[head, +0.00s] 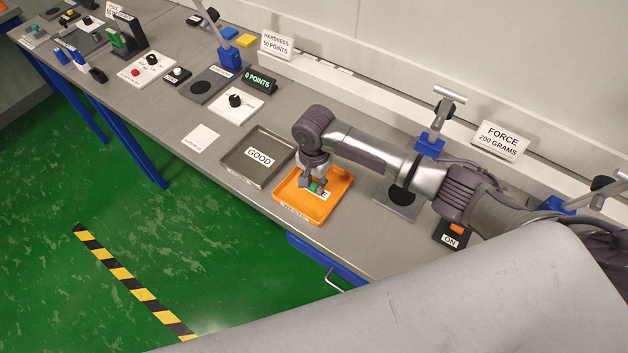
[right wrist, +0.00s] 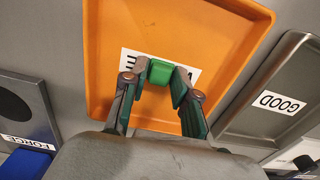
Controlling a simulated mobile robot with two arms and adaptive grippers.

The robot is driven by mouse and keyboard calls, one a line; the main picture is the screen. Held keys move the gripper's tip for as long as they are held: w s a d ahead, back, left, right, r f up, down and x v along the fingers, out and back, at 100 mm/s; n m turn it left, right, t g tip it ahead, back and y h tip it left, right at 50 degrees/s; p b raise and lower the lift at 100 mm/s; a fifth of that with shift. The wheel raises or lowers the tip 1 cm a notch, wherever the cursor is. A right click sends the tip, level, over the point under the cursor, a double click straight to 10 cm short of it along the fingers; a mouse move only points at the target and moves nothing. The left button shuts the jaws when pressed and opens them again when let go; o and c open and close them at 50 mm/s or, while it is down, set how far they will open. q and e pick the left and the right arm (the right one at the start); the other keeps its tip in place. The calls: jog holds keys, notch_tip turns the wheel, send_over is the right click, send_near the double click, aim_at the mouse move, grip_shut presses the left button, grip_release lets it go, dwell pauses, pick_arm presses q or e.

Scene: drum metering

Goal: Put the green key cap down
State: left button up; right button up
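The green key cap (right wrist: 160,72) sits between the fingertips of my right gripper (right wrist: 161,75) in the right wrist view, with a finger against each side. In the head view the cap (head: 314,187) is a small green patch at the fingertips of my right gripper (head: 313,184). Both are over the orange tray (head: 290,209), whose white label is partly covered. The tray also shows in the right wrist view (right wrist: 215,45). I cannot tell whether the cap touches the tray floor. My left gripper is not in view.
A grey tray marked GOOD (head: 244,175) stands left of the orange tray. A grey plate with a dark disc (head: 398,203) lies to its right, near a FORCE 200 GRAMS sign (head: 500,141). An ON box (head: 450,238) is farther right. Bare bench lies in front.

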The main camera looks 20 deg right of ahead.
aim_at(314, 185)
jog(key=shift+o, duration=1.4)
jog(key=shift+r, duration=0.1)
notch_tip(314, 185, up, 12)
jog(key=b, duration=0.1)
jog(key=shift+r, duration=0.1)
